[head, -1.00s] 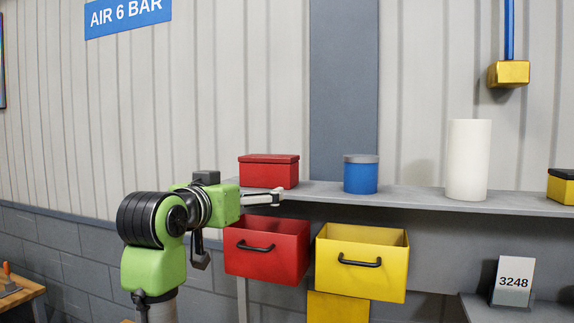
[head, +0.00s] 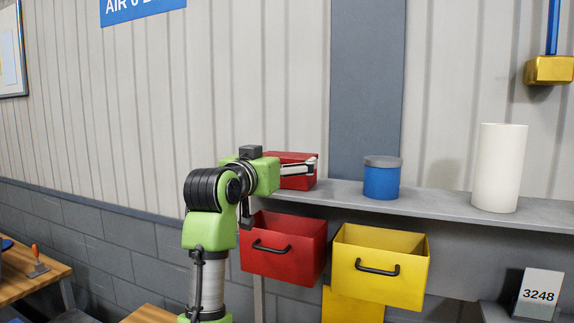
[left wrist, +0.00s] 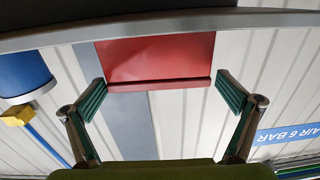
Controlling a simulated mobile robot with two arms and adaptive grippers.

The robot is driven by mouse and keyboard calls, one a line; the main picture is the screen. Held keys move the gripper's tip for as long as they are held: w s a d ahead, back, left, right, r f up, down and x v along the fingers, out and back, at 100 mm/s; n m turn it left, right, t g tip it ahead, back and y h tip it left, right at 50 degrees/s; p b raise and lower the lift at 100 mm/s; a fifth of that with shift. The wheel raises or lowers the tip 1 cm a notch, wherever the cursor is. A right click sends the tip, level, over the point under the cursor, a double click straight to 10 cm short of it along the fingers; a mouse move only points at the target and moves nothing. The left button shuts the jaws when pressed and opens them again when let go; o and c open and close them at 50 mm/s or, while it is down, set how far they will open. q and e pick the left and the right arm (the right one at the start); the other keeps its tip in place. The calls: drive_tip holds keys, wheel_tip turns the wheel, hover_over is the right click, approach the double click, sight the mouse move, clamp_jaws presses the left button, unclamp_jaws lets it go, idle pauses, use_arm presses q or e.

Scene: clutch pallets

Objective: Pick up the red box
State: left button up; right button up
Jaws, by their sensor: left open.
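The red box (head: 297,181), with a lid, stands on the grey shelf (head: 437,203) at its left end. My left gripper (head: 314,166) is in front of it in the head view and covers part of it. In the left wrist view, which is upside down, the red box (left wrist: 154,58) lies between and beyond the two open fingers of the left gripper (left wrist: 168,98). Gaps show between the box and both fingers, so it is not gripped. My right gripper is not in view.
A blue canister (head: 381,180) with a grey lid and a white cylinder (head: 498,168) stand farther right on the shelf. Below hang an open red bin (head: 284,250) and a yellow bin (head: 379,268). A wooden bench (head: 36,278) is at lower left.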

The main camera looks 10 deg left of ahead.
sight(287, 154)
use_arm(q)
drive_tip(key=w+p, duration=0.2)
drive_tip(key=w, duration=0.1)
drive_tip(key=shift+d+r+p, duration=0.2)
drive_tip(key=shift+d+p, duration=0.1)
drive_tip(key=shift+d, duration=0.1)
drive_tip(key=shift+w+f, duration=0.1)
drive_tip(key=shift+w, duration=0.3)
drive_tip(key=shift+w+f, duration=0.15)
drive_tip(key=shift+w, duration=0.1)
drive_tip(key=shift+s, duration=0.1)
drive_tip(key=c, duration=1)
drive_tip(key=shift+c, duration=0.2)
drive_tip(key=shift+r, duration=0.2)
